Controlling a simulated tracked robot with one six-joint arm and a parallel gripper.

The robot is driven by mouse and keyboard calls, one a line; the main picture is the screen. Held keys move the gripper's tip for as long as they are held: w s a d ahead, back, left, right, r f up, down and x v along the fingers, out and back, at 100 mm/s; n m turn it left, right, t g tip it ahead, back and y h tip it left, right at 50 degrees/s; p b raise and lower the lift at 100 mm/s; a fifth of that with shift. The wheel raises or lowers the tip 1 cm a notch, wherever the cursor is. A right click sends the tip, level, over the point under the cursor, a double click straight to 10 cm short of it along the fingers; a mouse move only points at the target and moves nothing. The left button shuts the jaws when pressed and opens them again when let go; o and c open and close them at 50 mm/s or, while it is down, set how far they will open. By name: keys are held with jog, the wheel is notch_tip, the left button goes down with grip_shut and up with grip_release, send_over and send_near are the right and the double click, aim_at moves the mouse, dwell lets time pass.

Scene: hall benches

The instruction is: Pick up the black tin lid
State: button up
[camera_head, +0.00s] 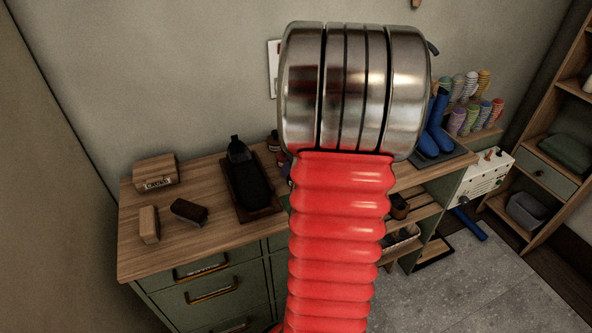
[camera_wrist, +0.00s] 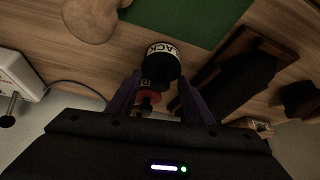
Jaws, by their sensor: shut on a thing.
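In the wrist view, my gripper (camera_wrist: 160,84) has its two dark purple fingers pointing up the picture. They are shut on the black tin lid (camera_wrist: 163,68), a dark round top just between the fingertips. A white band lettered "BLACK" (camera_wrist: 161,49) shows at its upper side. Whether the lid is apart from its tin cannot be told. A second tin with red on it (camera_wrist: 149,98) shows lower down between the fingers, partly hidden. In the head view my red arm hides the gripper and the lid.
A wooden bench (camera_head: 220,233) carries a tray with a dark shoe (camera_head: 250,184), a brush (camera_head: 189,212), a wooden block (camera_head: 149,225) and a box (camera_head: 156,174). Small tins (camera_head: 273,142) stand beside the shoe. A green mat (camera_wrist: 190,18) and a round tan object (camera_wrist: 92,17) lie near the gripper.

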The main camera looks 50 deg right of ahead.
jog(key=shift+r, duration=0.1)
notch_tip(320, 180, up, 10)
jog(key=shift+f, duration=0.1)
dwell(0.3)
dwell(0.4)
